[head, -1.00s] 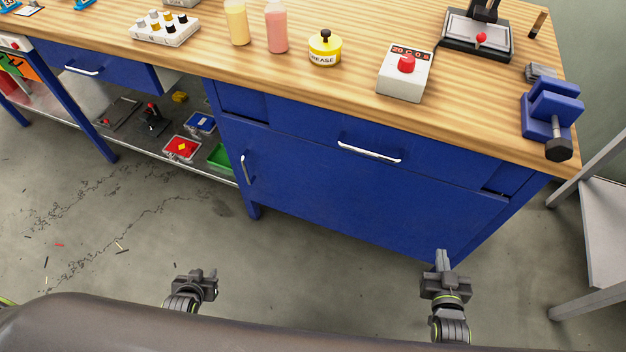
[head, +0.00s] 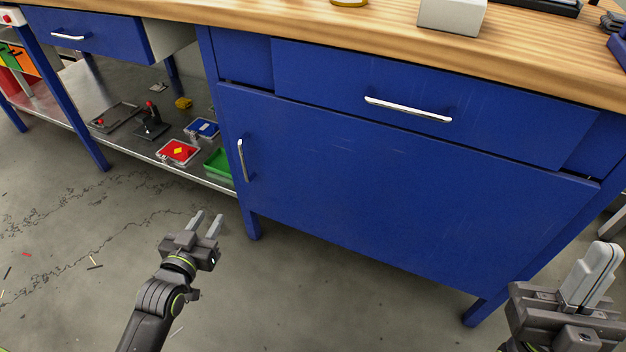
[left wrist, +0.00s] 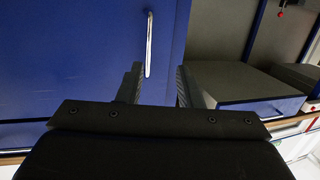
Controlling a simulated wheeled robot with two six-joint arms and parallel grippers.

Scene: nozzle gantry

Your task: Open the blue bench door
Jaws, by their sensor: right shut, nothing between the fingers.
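The blue bench door (head: 370,190) is shut below a drawer at the front of the bench. Its upright silver handle (head: 243,160) is near the door's left edge. In the left wrist view the handle (left wrist: 149,45) stands ahead, between the lines of the two fingers. My left gripper (head: 207,222) is open and empty, in front of and below the handle, apart from it. My right gripper (head: 597,272) is shut and empty at the lower right, near the bench's right leg.
A blue drawer with a silver handle (head: 408,109) sits above the door. Left of the door, a metal shelf (head: 130,140) bears a red box (head: 178,152), a blue box (head: 203,128) and a green tray (head: 220,164).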

